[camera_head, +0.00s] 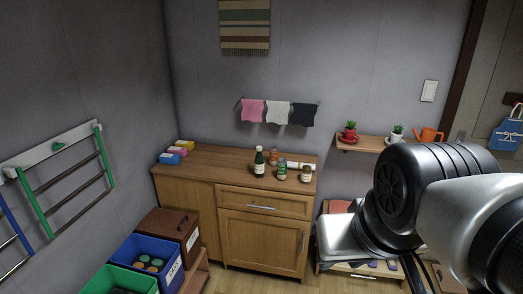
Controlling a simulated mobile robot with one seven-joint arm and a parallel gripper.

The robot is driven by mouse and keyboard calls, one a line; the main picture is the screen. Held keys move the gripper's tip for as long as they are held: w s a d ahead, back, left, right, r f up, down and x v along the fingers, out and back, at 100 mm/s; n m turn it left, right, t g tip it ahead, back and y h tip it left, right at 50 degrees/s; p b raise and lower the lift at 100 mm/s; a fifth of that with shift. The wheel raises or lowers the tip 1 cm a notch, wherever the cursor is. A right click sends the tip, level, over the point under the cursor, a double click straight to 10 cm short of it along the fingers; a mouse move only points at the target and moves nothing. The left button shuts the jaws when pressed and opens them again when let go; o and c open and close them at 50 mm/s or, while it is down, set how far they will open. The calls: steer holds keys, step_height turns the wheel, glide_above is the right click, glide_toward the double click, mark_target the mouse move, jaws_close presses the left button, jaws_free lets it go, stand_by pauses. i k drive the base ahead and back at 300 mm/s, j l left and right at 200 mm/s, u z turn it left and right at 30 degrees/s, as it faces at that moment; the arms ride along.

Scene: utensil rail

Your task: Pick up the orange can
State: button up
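A small can with orange and green colouring (282,169) stands upright on the wooden cabinet top. It is the only can-like thing with orange that I make out, and its label is too small to read. A dark green bottle with a white label (259,165) stands just left of it. A brownish jar with a pale label (306,174) stands to its right. My arm fills the right foreground, well apart from the can. I see no gripper fingers, and nothing touches the can.
The wooden cabinet top (215,163) is bare left of the bottle, up to small coloured boxes (171,157). Cloths hang from a rail above. A wall shelf (362,143) holds potted plants and an orange watering can (429,135). Blue (139,250) and green bins stand lower left.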

mark_target(273, 151)
steer(key=i+j+z, duration=0.1)
steer(key=i+j, duration=0.15)
steer(key=i, duration=0.4)
steer(key=i+j+z, duration=0.15)
steer(key=i+j, duration=0.2)
steer(key=i, duration=0.3)
steer(key=i+j+z, duration=0.1)
steer(key=i+j, duration=0.25)
steer(key=i, duration=0.3)
steer(key=i+j+z, duration=0.15)
steer(key=i+j, duration=0.3)
steer(key=i, duration=0.15)
